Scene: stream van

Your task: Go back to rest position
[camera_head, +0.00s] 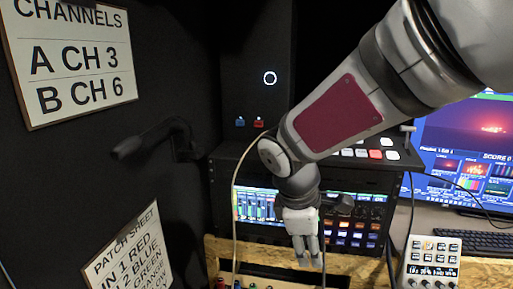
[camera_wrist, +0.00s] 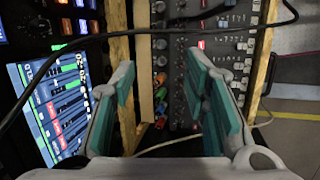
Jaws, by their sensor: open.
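My gripper (camera_head: 308,250) hangs pointing down from my arm in the head view, in front of the equipment rack. In the wrist view my gripper (camera_wrist: 164,95) shows two teal-padded fingers spread apart with nothing between them. Below the gap lies a mixer panel (camera_wrist: 205,45) with several knobs and coloured plugs, set in a wooden frame. The fingers look apart from the panel, though the exact height is hard to tell.
A lit mixer screen (camera_head: 256,205) sits behind my gripper. A cable (camera_head: 237,190) hangs left of my arm, and a dark cable (camera_wrist: 110,36) crosses the wrist view. A small control pad (camera_head: 433,262), keyboard (camera_head: 484,240) and monitor (camera_head: 465,150) stand right. Signs (camera_head: 70,60) are on the left wall.

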